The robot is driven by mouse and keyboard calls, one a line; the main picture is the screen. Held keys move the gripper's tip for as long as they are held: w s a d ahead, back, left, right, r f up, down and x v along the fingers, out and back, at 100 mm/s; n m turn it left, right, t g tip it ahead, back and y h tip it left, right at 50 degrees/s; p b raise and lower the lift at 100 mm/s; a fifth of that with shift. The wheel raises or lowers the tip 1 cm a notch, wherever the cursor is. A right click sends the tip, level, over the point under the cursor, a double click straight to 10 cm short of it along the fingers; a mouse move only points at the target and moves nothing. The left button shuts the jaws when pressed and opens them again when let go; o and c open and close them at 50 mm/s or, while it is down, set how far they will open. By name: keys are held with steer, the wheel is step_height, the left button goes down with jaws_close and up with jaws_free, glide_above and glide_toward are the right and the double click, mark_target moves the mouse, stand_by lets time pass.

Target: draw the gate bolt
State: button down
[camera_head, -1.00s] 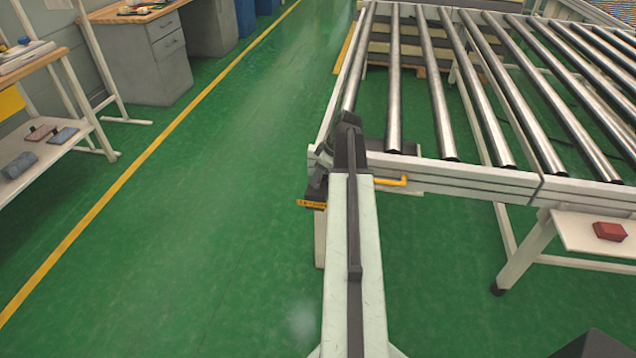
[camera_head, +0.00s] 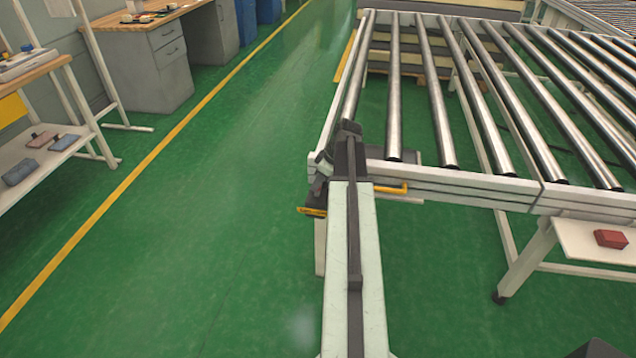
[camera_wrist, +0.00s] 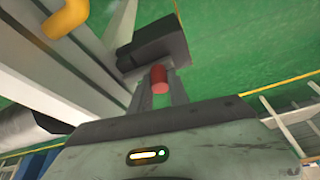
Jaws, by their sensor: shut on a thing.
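In the wrist view, a red cylindrical knob (camera_wrist: 159,78), apparently the bolt's handle, sits between the fingers of my gripper (camera_wrist: 160,90). The gripper is shut on it. A dark block (camera_wrist: 155,45) lies just beyond the knob. In the head view, my arm reaches to the near left corner of the roller conveyor (camera_head: 470,180), where its end is mostly hidden. The knob cannot be made out there. A yellow bent handle (camera_head: 392,189) is on the conveyor's near rail, right of my arm. It also shows at the wrist view's upper left (camera_wrist: 65,20).
Open green floor with a yellow line (camera_head: 150,178) lies left of the conveyor. A workbench shelf (camera_head: 45,160) with small items stands at the far left, and a drawer desk (camera_head: 150,60) is behind it. A red box (camera_head: 611,239) rests on a white shelf at right.

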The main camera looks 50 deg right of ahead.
steer(key=shift+s, duration=0.1)
stand_by(0.7)
steer(key=shift+s+a, duration=0.55)
steer(key=shift+a, duration=0.25)
steer(key=shift+s+a, duration=0.5)
steer(key=shift+a, duration=0.3)
steer(key=c, duration=1.3)
jaws_free()
steer(key=shift+o, duration=0.2)
